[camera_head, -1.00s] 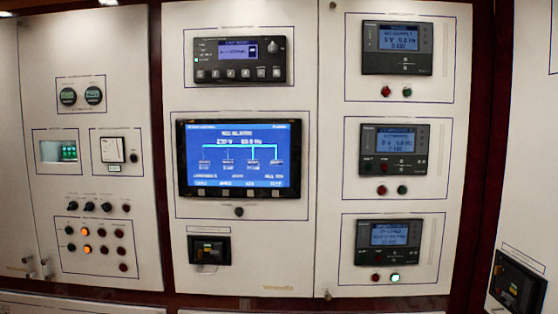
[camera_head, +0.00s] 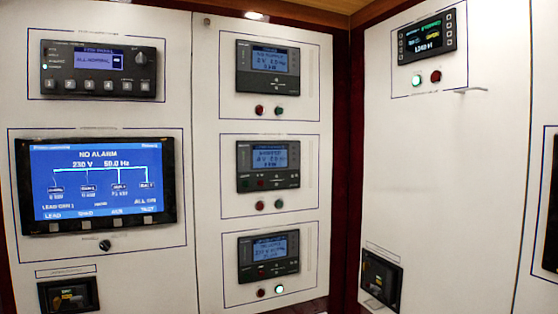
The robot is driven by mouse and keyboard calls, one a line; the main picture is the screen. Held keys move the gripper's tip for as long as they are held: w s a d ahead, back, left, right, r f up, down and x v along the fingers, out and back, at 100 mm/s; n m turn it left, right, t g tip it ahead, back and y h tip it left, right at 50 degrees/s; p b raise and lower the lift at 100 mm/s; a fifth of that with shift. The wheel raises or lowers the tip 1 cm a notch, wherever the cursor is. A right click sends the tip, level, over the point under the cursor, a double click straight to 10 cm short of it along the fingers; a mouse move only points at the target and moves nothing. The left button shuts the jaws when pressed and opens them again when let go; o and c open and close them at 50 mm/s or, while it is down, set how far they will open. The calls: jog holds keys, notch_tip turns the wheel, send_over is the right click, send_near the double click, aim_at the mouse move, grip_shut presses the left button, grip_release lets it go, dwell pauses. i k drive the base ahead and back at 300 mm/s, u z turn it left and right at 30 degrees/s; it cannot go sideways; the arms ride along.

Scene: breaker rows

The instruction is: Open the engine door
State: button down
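No gripper shows in the head view. White panel doors with instruments fill the picture, and I cannot tell from any readable label which is the engine door. The right-hand white door (camera_head: 440,160) stands on the side wall. It carries a small display with green and yellow text (camera_head: 428,38) at its top and a black breaker unit (camera_head: 381,277) at its lower left. A small light-coloured bar, perhaps a handle (camera_head: 470,90), sits near its upper right.
The left door holds a large blue screen (camera_head: 95,184) reading NO ALARM, an alarm unit (camera_head: 103,71) above and a breaker (camera_head: 68,296) below. The middle door has three grey controllers (camera_head: 268,168). Dark red trim (camera_head: 343,150) marks the corner. Another dark screen (camera_head: 553,200) is cut off at right.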

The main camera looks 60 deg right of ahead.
aim_at(446, 162)
jog(key=u, duration=1.25)
jog(key=k, duration=0.1)
jog(key=z, duration=2.6)
jog(key=k, duration=0.95)
jog(key=u, duration=0.15)
jog(key=i, duration=0.65)
